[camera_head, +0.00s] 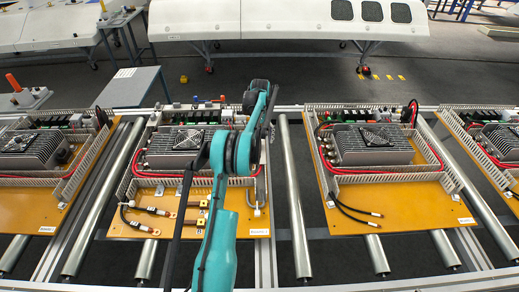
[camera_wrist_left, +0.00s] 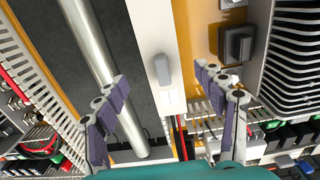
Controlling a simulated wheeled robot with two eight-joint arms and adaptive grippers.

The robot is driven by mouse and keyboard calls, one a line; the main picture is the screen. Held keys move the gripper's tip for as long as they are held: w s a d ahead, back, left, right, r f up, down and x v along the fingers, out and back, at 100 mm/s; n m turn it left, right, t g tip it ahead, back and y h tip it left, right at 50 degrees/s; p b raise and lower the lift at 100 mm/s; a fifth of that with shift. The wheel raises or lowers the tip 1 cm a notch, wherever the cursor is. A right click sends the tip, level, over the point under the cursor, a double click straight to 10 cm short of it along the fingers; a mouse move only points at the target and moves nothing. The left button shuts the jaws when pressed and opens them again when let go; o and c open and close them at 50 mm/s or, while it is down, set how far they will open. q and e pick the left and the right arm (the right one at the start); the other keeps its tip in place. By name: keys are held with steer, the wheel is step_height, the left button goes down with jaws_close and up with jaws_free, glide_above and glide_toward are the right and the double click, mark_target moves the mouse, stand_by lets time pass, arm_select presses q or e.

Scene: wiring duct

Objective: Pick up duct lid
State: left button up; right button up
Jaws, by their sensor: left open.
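What looks like the duct lid, a narrow white strip (camera_wrist_left: 148,35) with a grey rounded block (camera_wrist_left: 162,70) on it, runs along the edge of the orange board in the left wrist view. In the head view, a pale strip with a grey part (camera_head: 260,187) shows at the right edge of the middle board. My left gripper (camera_wrist_left: 162,77) is open and empty, its fingers on either side of the strip, apart from the block. In the head view my left gripper (camera_head: 267,125) is small and partly hidden by my teal arm. My right gripper is not in view.
Slotted ducts, a finned power unit (camera_head: 178,146), red wires and green connectors stand on the middle board (camera_head: 130,222). A similar board (camera_head: 425,205) lies to the right. A metal roller (camera_head: 293,200) runs between them. A side table (camera_head: 130,87) stands at back left.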

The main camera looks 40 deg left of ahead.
mark_target(260, 145)
arm_select(q)
steer(key=f+b, duration=0.1)
steer(key=f, duration=0.3)
steer(key=shift+s+f+b, duration=0.2)
steer(key=shift+f+b, duration=0.1)
steer(key=shift+b, duration=0.1)
steer(key=shift+r, duration=0.1)
steer(key=c, duration=1.1)
steer(key=shift+r, duration=0.1)
step_height(260, 145, up, 4)
steer(key=shift+r+p, duration=0.2)
steer(key=shift+p, duration=0.9)
steer(key=s+d+r+p, duration=0.2)
steer(key=s+d+r, duration=0.4)
steer(key=d, duration=0.3)
steer(key=shift+s+d+r+p, duration=0.2)
steer(key=shift+s+p, duration=0.1)
steer(key=shift+s, duration=0.15)
steer(key=shift+r, duration=0.2)
steer(key=shift+r+p, duration=1.45)
steer(key=shift+r, duration=0.5)
